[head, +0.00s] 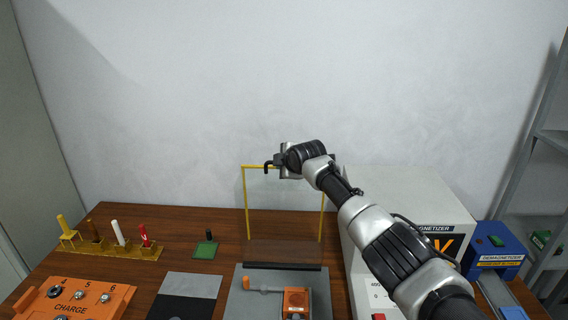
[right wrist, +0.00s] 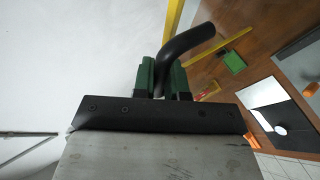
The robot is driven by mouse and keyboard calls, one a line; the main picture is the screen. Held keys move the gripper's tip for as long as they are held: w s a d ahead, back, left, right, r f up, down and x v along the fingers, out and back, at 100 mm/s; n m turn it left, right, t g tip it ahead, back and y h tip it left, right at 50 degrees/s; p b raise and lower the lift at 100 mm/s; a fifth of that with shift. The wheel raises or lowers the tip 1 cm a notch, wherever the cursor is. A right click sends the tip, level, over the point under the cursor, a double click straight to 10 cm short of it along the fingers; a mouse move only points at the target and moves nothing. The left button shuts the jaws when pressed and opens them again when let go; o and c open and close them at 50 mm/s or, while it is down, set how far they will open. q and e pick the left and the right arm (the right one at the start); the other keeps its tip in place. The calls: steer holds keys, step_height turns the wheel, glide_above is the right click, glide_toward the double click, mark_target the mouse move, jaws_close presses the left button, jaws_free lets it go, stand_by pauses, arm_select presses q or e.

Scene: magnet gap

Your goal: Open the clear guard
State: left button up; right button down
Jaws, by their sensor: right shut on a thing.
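The clear guard is a see-through panel in a yellow frame (head: 246,205). In the head view it stands upright behind the grey fixture plate (head: 238,300), with a dark strip along its foot. My right gripper (head: 280,161) is at the top edge of the guard. In the right wrist view the green fingers of my right gripper (right wrist: 163,80) are shut on the black handle (right wrist: 190,42), and a yellow frame bar (right wrist: 225,52) runs beside it. My left gripper is not in view.
An orange charge box (head: 72,302) and a yellow rack (head: 100,249) with several coloured pegs stand at left. A green block (head: 205,250) sits between. The white magnetizer (head: 400,190) and blue demagnetizer (head: 497,248) are at right. A wall is behind the guard.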

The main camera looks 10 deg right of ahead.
steer(key=shift+w+d+f, duration=0.1)
steer(key=shift+w+f, duration=0.05)
steer(key=shift+w, duration=0.15)
steer(key=shift+s, duration=0.1)
steer(key=c, duration=1.2)
jaws_free()
steer(key=shift+v, duration=0.9)
steer(key=b+v, duration=0.2)
steer(key=v, duration=0.7)
